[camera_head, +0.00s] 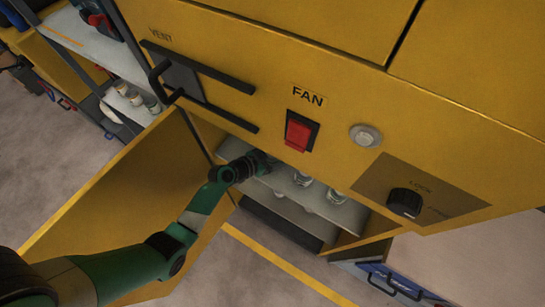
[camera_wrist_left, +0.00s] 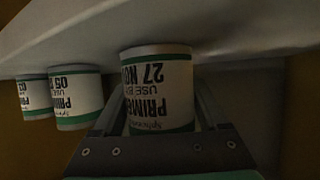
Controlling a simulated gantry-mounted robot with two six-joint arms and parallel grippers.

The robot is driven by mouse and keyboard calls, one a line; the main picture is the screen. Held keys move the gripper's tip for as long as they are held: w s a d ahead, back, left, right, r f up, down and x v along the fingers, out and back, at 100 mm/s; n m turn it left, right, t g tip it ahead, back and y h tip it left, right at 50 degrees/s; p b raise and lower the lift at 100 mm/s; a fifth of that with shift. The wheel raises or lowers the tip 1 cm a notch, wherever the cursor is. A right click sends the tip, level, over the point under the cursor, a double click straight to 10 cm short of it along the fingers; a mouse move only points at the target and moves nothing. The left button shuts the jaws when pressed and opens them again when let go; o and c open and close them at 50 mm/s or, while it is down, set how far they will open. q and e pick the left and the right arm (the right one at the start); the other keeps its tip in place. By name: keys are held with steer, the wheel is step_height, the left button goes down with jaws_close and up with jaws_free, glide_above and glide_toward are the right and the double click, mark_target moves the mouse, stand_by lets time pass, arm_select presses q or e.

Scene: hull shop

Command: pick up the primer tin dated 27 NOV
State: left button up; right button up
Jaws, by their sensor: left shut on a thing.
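The primer tin dated 27 NOV (camera_wrist_left: 158,88) is white with green bands and appears upside down in the left wrist view. My left gripper (camera_wrist_left: 160,105) is shut on it, with one finger on each side. In the head view, my left gripper (camera_head: 262,164) reaches into the open yellow cabinet, and the held tin is mostly hidden there. I cannot tell whether the tin still touches the shelf. Two similar tins stand beside it in the left wrist view: one dated 05 (camera_wrist_left: 78,97) and one dated 03 (camera_wrist_left: 36,97), their months unclear. My right gripper is not in view.
The cabinet's open door (camera_head: 125,195) stands left of my left arm. The pale shelf (camera_head: 315,200) carries the other tins. The front panel above has a red FAN switch (camera_head: 298,132), a round button (camera_head: 365,135) and a black knob (camera_head: 404,203).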

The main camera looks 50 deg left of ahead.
mark_target(270, 158)
arm_select(q)
jaws_close()
steer(key=shift+r, duration=0.1)
steer(key=shift+r, duration=0.2)
steer(key=r+p, duration=0.3)
steer(key=r, duration=0.1)
steer(key=shift+s, duration=0.35)
steer(key=s+r+p, duration=0.2)
steer(key=r, duration=0.1)
steer(key=s+r+p, duration=0.1)
steer(key=s+r, duration=0.1)
steer(key=shift+d, duration=0.3)
steer(key=s+d+r+p, duration=0.1)
steer(key=s+r+p, duration=0.1)
steer(key=s, duration=0.7)
steer(key=shift+s+d+r, duration=0.15)
steer(key=shift+d+r, duration=0.05)
steer(key=shift+r, duration=0.5)
